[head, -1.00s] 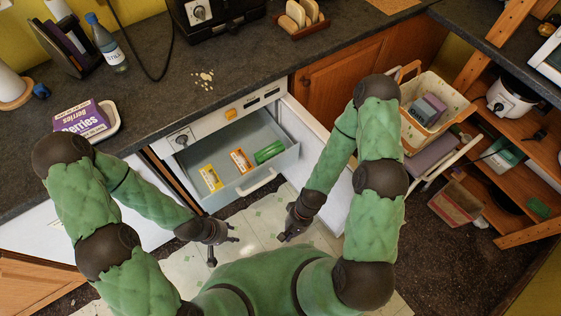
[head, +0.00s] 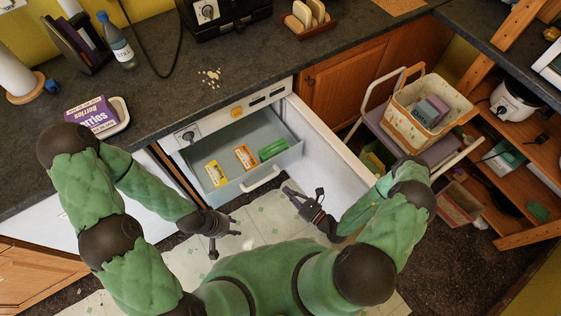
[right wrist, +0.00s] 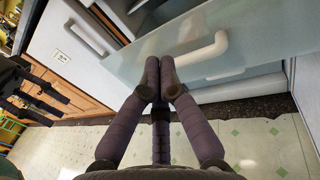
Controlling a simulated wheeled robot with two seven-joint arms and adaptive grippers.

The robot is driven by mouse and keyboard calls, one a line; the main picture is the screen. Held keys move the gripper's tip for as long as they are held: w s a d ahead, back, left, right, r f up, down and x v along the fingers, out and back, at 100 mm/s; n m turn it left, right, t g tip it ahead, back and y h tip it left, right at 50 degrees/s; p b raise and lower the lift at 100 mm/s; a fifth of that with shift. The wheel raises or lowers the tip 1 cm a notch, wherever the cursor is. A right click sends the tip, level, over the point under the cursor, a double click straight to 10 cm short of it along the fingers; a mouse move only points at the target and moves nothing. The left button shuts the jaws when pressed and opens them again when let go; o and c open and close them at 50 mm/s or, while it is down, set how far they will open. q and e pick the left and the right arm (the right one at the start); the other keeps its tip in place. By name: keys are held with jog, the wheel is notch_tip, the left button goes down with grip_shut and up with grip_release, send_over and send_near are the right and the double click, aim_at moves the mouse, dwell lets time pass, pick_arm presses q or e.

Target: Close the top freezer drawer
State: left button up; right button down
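The top freezer drawer (head: 287,164) is a pale grey bin, pulled out of the white freezer under the counter. Its handle (head: 261,182) is on the front; the handle also shows in the right wrist view (right wrist: 213,50). Inside lie a yellow box (head: 215,174), an orange box (head: 245,157) and a green box (head: 273,149). My left gripper (head: 226,237) is open and empty, in front of the drawer's left part.
The open white freezer door (head: 335,165) stands right of the drawer, close to my right gripper. A step stool with a basket (head: 405,100) stands further right. The dark counter (head: 165,90) overhangs behind. The tiled floor (head: 262,222) before the drawer is clear.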

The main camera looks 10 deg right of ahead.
aim_at(279, 156)
jog(key=w+d+f+m+t+h, duration=0.1)
jog(key=d+f+m+t+h, duration=0.15)
jog(key=d+h, duration=0.2)
jog(key=b+x, duration=0.1)
jog(key=x, duration=0.3)
jog(key=b+x, duration=0.1)
jog(key=x, duration=0.4)
jog(key=b+x, duration=0.1)
jog(key=x, duration=0.3)
jog(key=shift+w+d+r, duration=0.15)
jog(key=shift+w+d, duration=0.05)
jog(key=shift+w, duration=0.2)
jog(key=shift+w+d, duration=0.1)
